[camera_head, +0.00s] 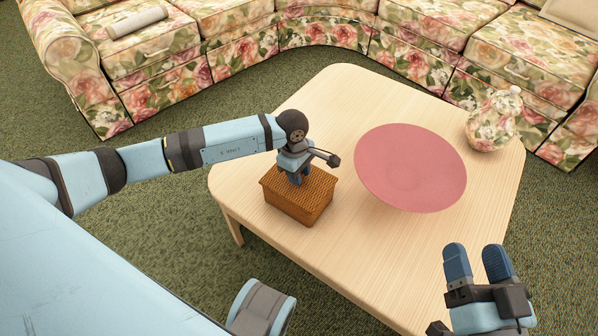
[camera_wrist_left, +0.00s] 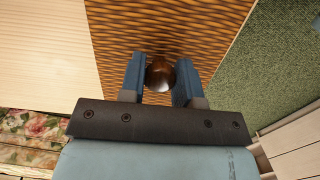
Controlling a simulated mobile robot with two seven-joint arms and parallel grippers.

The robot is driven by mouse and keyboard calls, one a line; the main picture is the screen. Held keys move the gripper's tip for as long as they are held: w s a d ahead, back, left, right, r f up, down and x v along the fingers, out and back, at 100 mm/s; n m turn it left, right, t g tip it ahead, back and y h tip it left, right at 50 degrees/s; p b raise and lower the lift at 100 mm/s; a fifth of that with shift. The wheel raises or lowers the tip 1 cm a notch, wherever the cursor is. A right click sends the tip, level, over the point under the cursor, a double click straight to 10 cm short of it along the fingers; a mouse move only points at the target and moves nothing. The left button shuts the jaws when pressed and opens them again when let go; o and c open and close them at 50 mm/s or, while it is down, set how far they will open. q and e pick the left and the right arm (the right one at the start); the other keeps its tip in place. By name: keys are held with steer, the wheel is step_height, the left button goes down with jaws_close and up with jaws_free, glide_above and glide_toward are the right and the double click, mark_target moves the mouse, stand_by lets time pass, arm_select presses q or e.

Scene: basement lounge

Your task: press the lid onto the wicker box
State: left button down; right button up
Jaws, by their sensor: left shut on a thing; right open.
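The wicker box (camera_head: 296,206) stands on the wooden table near its left edge, with the woven lid (camera_head: 318,183) on top of it. I cannot tell whether the lid is fully seated. My left gripper (camera_head: 298,178) comes down from above onto the lid. In the left wrist view the woven lid (camera_wrist_left: 160,28) fills the middle, and my left gripper (camera_wrist_left: 160,78) has its two blue fingers around a round, dark brown knob (camera_wrist_left: 160,74). My right gripper (camera_head: 480,262) is open and empty at the lower right, apart from the box.
A floral lidded jar (camera_head: 492,122) stands at the table's right corner. A floral sofa (camera_head: 240,45) curves behind the table. The tabletop behind the box is clear.

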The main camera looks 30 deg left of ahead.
arm_select(q)
steer(key=shift+f, duration=0.1)
stand_by(0.6)
steer(key=shift+c, duration=1.3)
jaws_free()
steer(key=shift+r+p, duration=2.3)
steer(key=shift+r, duration=1.25)
steer(key=shift+c, duration=0.3)
jaws_close()
